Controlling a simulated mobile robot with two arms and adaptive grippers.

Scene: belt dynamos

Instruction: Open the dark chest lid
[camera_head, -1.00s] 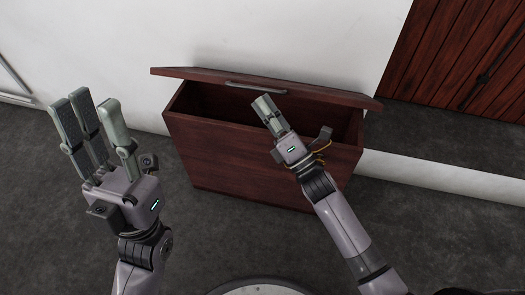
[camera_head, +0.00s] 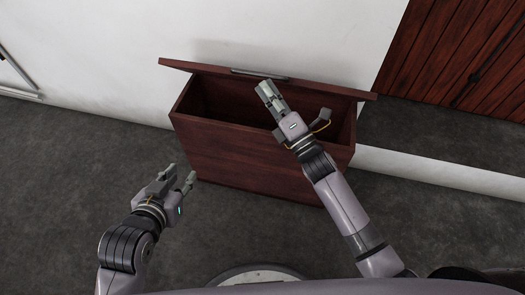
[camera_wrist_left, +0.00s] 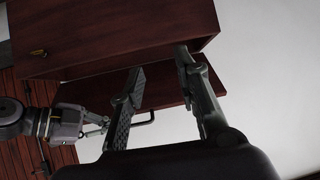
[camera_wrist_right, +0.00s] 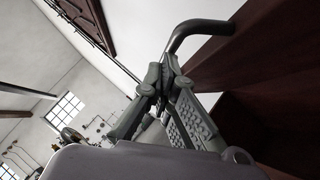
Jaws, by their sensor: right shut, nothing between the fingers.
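The dark red-brown chest (camera_head: 235,150) stands against the white wall. Its lid (camera_head: 325,88) is tilted up, with the dark inside showing below it. A grey bar handle (camera_head: 260,74) is on the lid's front edge; it also shows in the right wrist view (camera_wrist_right: 195,30). My right gripper (camera_head: 266,88) is shut and empty, over the opening close below the handle. In the right wrist view its fingertips are near the handle, not around it; contact is unclear. My left gripper (camera_head: 181,177) is open and empty, in front of the chest's left side.
A plank door (camera_head: 460,60) of reddish wood is at the upper right. A pale ledge (camera_head: 440,173) runs along the floor right of the chest. The dark grey floor (camera_head: 70,170) at the left is clear. The white wall (camera_head: 200,25) is close behind the lid.

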